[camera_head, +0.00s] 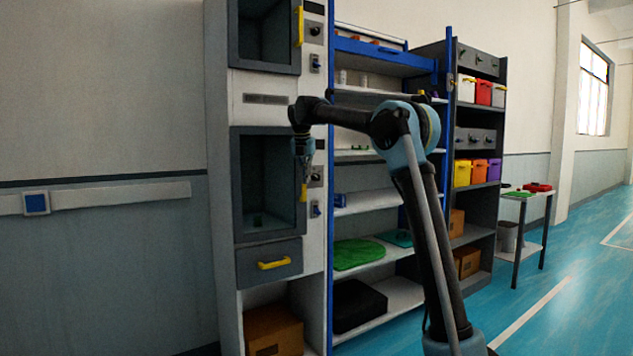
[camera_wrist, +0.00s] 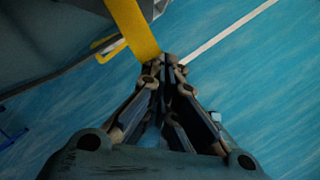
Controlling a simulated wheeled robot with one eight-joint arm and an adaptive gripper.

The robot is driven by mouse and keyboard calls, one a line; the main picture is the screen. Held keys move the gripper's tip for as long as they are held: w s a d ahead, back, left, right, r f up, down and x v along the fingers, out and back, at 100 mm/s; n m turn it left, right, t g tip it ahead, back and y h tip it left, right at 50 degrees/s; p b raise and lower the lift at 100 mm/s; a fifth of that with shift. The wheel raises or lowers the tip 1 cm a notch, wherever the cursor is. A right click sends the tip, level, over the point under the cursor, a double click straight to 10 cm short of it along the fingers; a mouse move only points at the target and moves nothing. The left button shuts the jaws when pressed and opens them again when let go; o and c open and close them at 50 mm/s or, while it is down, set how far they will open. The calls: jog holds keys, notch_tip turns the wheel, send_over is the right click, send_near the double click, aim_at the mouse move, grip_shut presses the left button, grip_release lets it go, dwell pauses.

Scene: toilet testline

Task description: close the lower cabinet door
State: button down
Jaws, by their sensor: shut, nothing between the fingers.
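The lower cabinet door (camera_head: 237,185) is a dark grey frame around a see-through or open middle, in the tall white and grey cabinet. I cannot tell whether it stands slightly ajar. Its yellow handle (camera_head: 303,193) shows at the right edge, just below my gripper (camera_head: 303,163). In the wrist view, my gripper (camera_wrist: 166,62) is shut and empty, with its fingertips at the end of the yellow handle (camera_wrist: 135,28). I cannot tell whether they touch. The arm hides part of the cabinet's right side.
Below the door is a drawer (camera_head: 285,262) with a yellow handle; above is another door with a yellow handle (camera_head: 299,27). Open shelves with blue posts (camera_head: 331,200) stand close on the right. The blue floor (camera_head: 560,270) is clear at right.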

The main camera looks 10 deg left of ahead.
jog(key=shift+w+a, duration=0.25)
jog(key=shift+w, duration=0.45)
jog(key=shift+w+a, duration=0.2)
jog(key=shift+w, duration=0.5)
jog(key=shift+w+a, duration=0.25)
jog(key=shift+w, duration=0.45)
